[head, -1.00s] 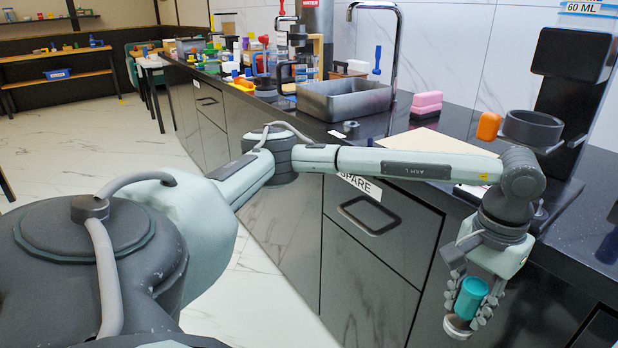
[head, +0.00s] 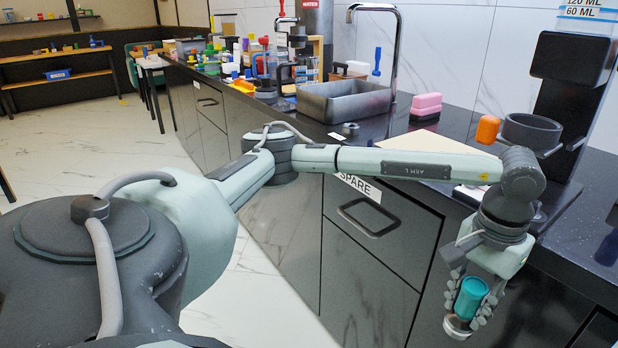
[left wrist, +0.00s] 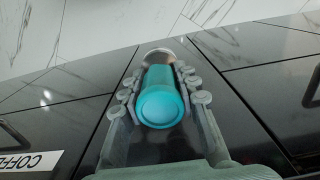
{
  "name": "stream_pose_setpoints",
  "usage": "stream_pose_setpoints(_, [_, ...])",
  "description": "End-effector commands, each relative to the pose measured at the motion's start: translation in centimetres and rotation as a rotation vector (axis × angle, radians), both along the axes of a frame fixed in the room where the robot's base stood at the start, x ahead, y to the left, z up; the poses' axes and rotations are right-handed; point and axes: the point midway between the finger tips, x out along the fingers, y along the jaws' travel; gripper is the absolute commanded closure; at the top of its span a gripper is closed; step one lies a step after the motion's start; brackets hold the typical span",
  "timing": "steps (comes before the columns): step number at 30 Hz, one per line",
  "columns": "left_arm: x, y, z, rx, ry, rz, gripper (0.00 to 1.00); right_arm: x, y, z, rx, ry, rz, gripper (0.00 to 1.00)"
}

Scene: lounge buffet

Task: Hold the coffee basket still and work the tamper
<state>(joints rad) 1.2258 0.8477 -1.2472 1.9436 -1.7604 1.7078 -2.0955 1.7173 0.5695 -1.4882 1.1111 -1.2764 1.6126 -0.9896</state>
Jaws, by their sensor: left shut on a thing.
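My left gripper (head: 470,300) is shut on the tamper (head: 471,297), which has a teal handle and a pale metal foot pointing down. The gripper holds it in front of the dark cabinet fronts, below the counter top. In the left wrist view the rounded teal end of the tamper (left wrist: 160,105) sits between the two fingers. A dark grey round cup (head: 531,134) with an orange handle (head: 487,129), which looks like the coffee basket, is at the black stand on the counter, up and right of the gripper. Its inside is hidden. My right gripper is not in view.
The black counter (head: 590,220) has its front edge just behind my left wrist. A tall black stand (head: 572,70) rises at the right. A metal sink (head: 345,101), a pink block (head: 426,105) and many small items stand farther along. The floor at left is clear.

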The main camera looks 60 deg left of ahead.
Motion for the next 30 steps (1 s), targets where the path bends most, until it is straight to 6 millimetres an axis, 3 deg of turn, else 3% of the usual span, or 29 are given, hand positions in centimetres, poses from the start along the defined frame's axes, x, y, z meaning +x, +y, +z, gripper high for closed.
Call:
stream_pose_setpoints(23, [0.03,-0.01,0.63,-0.001,-0.001,0.000,1.00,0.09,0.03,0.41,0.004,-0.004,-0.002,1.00])
stream_pose_setpoints(24, [0.03,-0.01,0.64,-0.001,-0.001,0.000,0.72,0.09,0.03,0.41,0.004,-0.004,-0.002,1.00])
stream_pose_setpoints(30, [0.03,-0.01,0.63,0.000,-0.001,0.000,0.97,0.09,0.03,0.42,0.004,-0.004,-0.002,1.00])
